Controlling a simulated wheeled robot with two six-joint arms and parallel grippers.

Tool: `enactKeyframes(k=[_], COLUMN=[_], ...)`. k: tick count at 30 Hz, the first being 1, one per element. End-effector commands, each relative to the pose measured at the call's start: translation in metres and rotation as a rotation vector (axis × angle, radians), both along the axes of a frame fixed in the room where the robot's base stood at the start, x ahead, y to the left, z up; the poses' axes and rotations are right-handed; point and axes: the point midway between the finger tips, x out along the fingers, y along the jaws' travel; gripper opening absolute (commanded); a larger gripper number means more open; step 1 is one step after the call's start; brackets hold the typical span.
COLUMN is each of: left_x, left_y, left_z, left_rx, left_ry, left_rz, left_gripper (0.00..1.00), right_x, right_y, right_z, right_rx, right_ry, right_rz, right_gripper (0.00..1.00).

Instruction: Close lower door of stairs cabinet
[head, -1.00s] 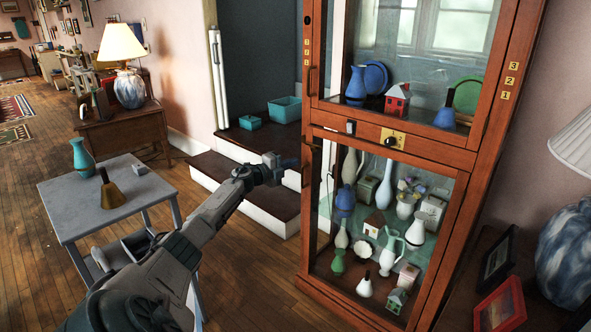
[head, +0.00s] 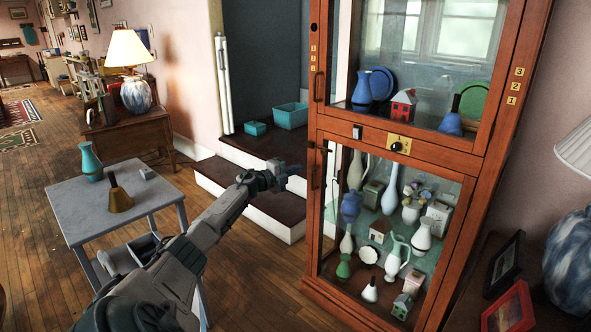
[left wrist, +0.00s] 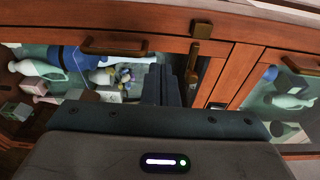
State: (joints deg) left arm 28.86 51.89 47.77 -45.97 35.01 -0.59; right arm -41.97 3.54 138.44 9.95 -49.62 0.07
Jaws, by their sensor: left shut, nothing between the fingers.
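The stairs cabinet (head: 496,140) is a tall reddish-wood case with glass doors. Its lower door (head: 432,280) fills the lower front and shows several vases and small houses through the glass. The door looks nearly flush with the frame; I cannot tell whether a small gap remains. Its dark handle (head: 316,165) is at the left edge. My left gripper (head: 298,170) is shut and empty, just left of that handle; contact cannot be told. In the left wrist view, its dark fingers (left wrist: 172,84) point at the wooden frame and glass, near a bar handle (left wrist: 114,47).
Dark steps (head: 250,190) with teal bins (head: 290,116) lie behind my left gripper. A grey side table (head: 130,200) with a teal vase (head: 90,161) and a brass bell (head: 119,196) stands left of my arm. A dark table with picture frames (head: 507,308) is at right.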

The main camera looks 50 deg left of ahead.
Motion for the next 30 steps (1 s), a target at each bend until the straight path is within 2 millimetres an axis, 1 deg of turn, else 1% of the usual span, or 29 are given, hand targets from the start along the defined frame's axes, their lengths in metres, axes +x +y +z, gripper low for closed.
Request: enactKeyframes(k=[1, 9, 13, 15, 19, 26, 29, 30], left_x=[-0.002, -0.045, -0.063, -0.07, -0.077, -0.08, -0.078, -0.077], left_y=[-0.001, 0.034, 0.049, 0.054, 0.061, 0.062, 0.059, 0.054], left_z=[0.001, -0.002, -0.001, -0.001, -0.001, 0.0, -0.003, -0.008], left_rx=[0.0, 0.002, 0.002, 0.002, 0.0, 0.0, -0.005, -0.014], left_ry=[0.001, 0.004, 0.004, 0.003, 0.002, 0.0, 0.0, 0.002], left_rz=[-0.002, -0.001, -0.001, -0.001, -0.001, -0.002, -0.003, -0.005], left_gripper=[0.0, 0.0, 0.0, 0.0, 0.0, 0.0, 0.0, 0.0], right_x=[0.0, 0.007, 0.009, 0.007, 0.003, 0.005, 0.006, 0.006], right_y=[-0.001, 0.0, 0.001, 0.002, 0.002, 0.003, 0.003, 0.003], right_z=[0.003, 0.001, 0.002, 0.001, -0.002, -0.001, -0.002, -0.002], right_rx=[-0.007, 0.007, 0.019, 0.023, 0.029, 0.034, 0.032, 0.031], right_ry=[0.009, -0.041, -0.067, -0.068, -0.069, -0.074, -0.073, -0.073], right_rz=[0.003, 0.0, -0.007, -0.01, -0.015, -0.019, -0.017, -0.016], right_gripper=[0.36, 0.36, 0.36, 0.36, 0.36, 0.36, 0.36, 0.36])
